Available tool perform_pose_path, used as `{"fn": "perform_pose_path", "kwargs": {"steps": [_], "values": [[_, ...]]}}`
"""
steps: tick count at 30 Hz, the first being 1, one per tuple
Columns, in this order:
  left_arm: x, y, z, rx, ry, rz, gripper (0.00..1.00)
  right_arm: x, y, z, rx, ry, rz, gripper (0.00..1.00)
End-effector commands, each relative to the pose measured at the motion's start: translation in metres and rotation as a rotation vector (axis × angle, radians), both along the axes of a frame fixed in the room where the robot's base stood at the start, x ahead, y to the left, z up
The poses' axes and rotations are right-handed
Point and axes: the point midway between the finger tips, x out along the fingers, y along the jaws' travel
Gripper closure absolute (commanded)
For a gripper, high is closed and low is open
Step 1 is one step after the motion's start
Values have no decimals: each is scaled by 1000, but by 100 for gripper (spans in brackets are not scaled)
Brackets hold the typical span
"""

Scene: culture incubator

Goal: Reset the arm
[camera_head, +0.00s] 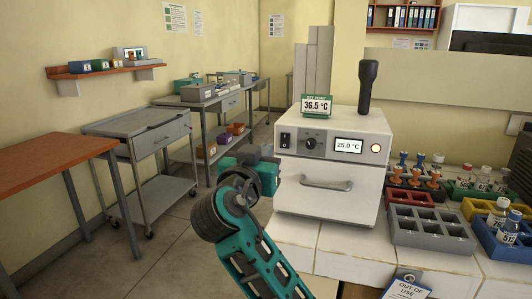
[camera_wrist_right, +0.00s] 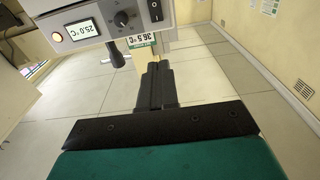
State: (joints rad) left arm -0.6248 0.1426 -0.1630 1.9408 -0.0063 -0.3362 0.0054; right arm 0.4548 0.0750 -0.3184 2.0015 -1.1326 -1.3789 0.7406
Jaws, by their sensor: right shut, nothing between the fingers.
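My right arm, teal and black, rises from the bottom middle of the head view. Its gripper (camera_head: 267,151) is beside the left side of the white incubator (camera_head: 326,203), apart from its front handle (camera_head: 326,184). In the wrist view the black fingers of the right gripper (camera_wrist_right: 158,70) are together with nothing between them. The incubator has a black switch (camera_head: 285,140), a dark knob (camera_head: 310,143), a display (camera_head: 348,146) reading 25.0 °C and a lit orange lamp (camera_head: 376,148). My left gripper is out of view.
A set point sign (camera_head: 317,105) reading 36.5 °C stands on the incubator. Grey racks (camera_head: 432,240), a blue tray (camera_head: 500,250) with bottles and an out of use tag (camera_head: 408,287) are on the right.

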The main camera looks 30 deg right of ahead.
Motion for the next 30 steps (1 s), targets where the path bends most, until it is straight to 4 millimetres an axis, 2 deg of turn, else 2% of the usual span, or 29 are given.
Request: {"fn": "perform_pose_path", "kwargs": {"steps": [11,14,17,20,21,23,24,26,27,30], "values": [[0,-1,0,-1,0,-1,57,1,0,-1,-1,2,2,100],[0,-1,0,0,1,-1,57,4,2,-14,-8,41,32,100],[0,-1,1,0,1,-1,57,11,11,-54,-31,151,125,100],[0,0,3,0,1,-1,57,13,26,-118,-53,306,279,100],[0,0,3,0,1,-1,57,10,34,-147,-57,368,351,100],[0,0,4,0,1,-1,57,0,47,-189,-56,449,458,100],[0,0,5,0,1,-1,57,-9,55,-215,-51,497,527,100],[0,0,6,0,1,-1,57,-26,67,-253,-36,556,627,100],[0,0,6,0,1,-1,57,-41,75,-276,-21,589,689,100],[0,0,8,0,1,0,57,-82,92,-326,28,645,826,100]]}}
